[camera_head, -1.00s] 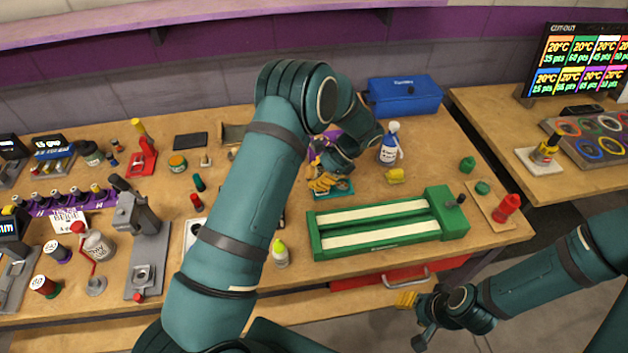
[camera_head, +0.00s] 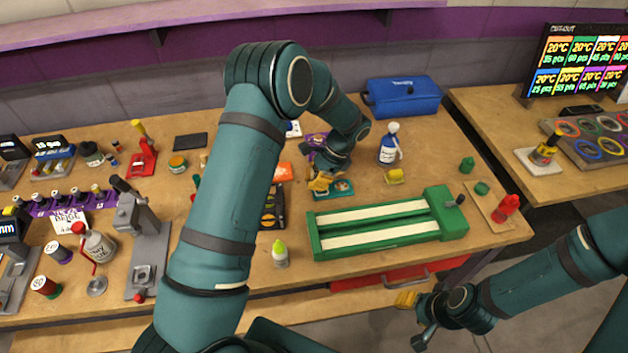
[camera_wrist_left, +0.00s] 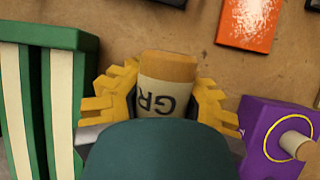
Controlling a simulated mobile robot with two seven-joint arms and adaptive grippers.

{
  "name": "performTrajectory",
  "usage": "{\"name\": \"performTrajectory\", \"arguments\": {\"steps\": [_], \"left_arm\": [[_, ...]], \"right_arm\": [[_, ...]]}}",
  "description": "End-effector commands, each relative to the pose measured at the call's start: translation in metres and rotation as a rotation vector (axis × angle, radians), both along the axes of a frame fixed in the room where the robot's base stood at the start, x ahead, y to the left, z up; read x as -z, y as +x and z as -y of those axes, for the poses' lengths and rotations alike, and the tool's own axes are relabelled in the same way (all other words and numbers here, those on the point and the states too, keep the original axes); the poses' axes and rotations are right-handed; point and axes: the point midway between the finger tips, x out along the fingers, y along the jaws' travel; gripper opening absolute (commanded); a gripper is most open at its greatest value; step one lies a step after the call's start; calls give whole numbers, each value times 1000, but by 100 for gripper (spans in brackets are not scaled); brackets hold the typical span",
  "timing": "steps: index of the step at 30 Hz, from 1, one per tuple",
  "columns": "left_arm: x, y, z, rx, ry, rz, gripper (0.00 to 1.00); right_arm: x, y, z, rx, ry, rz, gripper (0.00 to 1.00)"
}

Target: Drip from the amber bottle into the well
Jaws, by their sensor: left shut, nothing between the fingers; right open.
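A white bottle with a yellow-green cap (camera_head: 280,255) stands near the front edge. No well can be made out with certainty. My right gripper (camera_head: 405,299) is open and empty, off the front edge.
A purple block (camera_wrist_left: 280,138) and an orange item (camera_wrist_left: 248,22) lie near my left gripper. A blue-and-white bottle (camera_head: 389,146) and a yellow block (camera_head: 394,176) stand behind the track. A blue box (camera_head: 403,97) is at the back. Stands and bottles crowd the left.

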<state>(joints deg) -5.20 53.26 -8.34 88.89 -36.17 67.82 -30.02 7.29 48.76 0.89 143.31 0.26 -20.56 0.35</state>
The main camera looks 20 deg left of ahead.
Motion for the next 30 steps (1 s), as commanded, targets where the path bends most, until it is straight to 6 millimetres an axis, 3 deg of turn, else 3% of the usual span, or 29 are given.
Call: {"name": "performTrajectory", "arguments": {"steps": [5, 23, 30], "left_arm": [[1, -1, -1, -2, -128, 86, 0], [6, 4, 5, 2, -195, 154, 0], [-2, 10, 13, -2, -311, 232, 0]], "right_arm": [[3, 0, 0, 0, 0, 0, 47], [-10, 10, 2, 18, -5, 23, 47], [-10, 10, 2, 17, -5, 22, 47]]}}
